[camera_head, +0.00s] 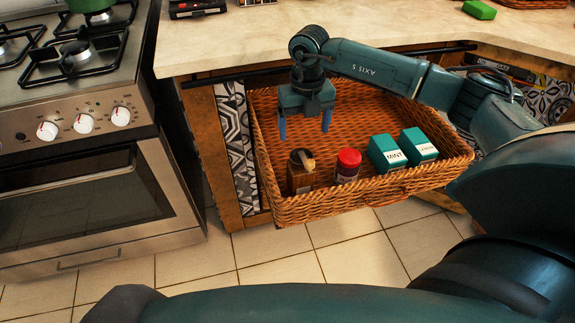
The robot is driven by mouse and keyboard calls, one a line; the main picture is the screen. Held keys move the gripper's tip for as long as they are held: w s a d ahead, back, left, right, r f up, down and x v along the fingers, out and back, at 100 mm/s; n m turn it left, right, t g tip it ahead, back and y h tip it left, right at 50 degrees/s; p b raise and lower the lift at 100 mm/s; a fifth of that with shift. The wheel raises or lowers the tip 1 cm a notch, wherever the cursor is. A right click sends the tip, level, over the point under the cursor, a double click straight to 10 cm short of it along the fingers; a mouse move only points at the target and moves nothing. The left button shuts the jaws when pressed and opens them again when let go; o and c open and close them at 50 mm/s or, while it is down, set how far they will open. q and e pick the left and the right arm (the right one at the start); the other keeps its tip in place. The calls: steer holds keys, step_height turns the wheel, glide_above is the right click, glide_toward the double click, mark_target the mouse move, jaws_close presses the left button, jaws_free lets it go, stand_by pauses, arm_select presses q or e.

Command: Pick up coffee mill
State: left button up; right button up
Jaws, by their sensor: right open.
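The coffee mill (300,178), a brown box with a dark top and a light wooden knob, stands upright in the front left of the wicker basket (370,201). My right gripper (304,130) points down over the left part of the basket. Its two blue fingers are apart with nothing between them. In the picture the fingertips are just above the mill and do not appear to touch it. My left gripper is not in view.
A red-lidded jar (348,165) stands right of the mill. Farther right are a teal mint box (386,153) and a teal lemon box (419,146). The countertop (235,45) overhangs behind the basket. The stove (75,130) is at left. The basket's back left is empty.

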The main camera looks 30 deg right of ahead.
mark_target(303, 151)
steer(key=shift+w+d+f, duration=0.15)
steer(key=shift+w, duration=0.15)
step_height(303, 151, down, 7)
steer(key=shift+s+f+b, duration=0.1)
steer(key=shift+s+b, duration=0.05)
steer(key=shift+b, duration=0.55)
steer(key=f, duration=0.3)
steer(key=f+b, duration=0.1)
steer(key=shift+s+a+f, duration=0.25)
steer(key=shift+a+f, duration=0.05)
steer(key=shift+a, duration=0.1)
steer(key=shift+f, duration=0.4)
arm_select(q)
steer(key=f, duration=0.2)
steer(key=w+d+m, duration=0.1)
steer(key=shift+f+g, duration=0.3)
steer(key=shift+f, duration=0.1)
arm_select(e)
steer(key=shift+c, duration=0.3)
steer(key=shift+w+r, duration=0.1)
steer(key=c, duration=1.3)
